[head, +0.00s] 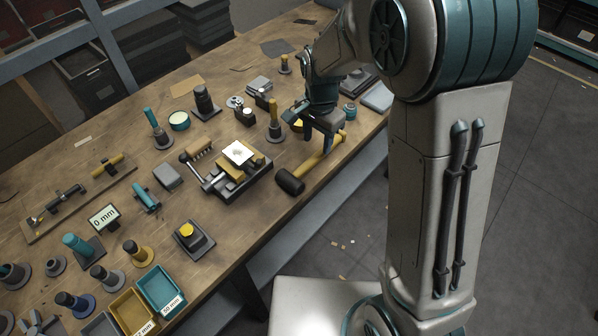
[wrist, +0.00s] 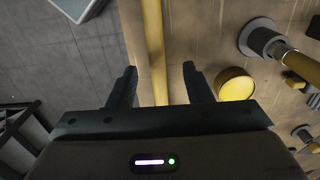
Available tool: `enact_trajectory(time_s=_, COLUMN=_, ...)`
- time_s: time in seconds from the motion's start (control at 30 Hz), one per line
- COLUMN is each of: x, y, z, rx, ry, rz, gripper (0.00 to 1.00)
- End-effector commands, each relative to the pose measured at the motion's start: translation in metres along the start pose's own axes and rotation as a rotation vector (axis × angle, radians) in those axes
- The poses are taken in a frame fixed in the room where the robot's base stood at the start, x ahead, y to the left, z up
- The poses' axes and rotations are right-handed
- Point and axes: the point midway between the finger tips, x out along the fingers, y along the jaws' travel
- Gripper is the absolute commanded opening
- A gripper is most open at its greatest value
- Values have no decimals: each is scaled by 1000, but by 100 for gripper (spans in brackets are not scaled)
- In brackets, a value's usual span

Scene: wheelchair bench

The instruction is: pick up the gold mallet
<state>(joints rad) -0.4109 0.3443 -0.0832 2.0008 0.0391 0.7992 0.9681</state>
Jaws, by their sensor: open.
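The gold mallet lies on the wooden bench near its front edge. Its gold handle (head: 322,156) slants up to the right from a dark cylindrical head (head: 290,181). My gripper (head: 318,139) is open, pointing down over the handle's far part. In the wrist view the handle (wrist: 154,45) runs lengthwise between the two spread fingers of my gripper (wrist: 159,72), with a gap on each side. The mallet's head does not show in the wrist view. Whether the fingertips are down at handle height I cannot tell.
A yellow round tin (wrist: 235,84) lies just right of the right finger in the wrist view. A gold-handled tool on a dark base (head: 274,125) stands left of my gripper. A vise-like fixture (head: 236,172) sits left of the mallet. The bench edge drops to open floor (head: 350,215).

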Motion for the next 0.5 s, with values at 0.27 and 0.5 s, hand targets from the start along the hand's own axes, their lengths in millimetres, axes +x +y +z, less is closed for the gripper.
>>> enact_trajectory(time_s=0.27, x=30, y=5, z=-1, rx=1, ry=-2, rz=3, gripper=45)
enact_trajectory(time_s=0.5, x=54, y=4, z=-1, rx=-1, ry=0, rz=0, gripper=45)
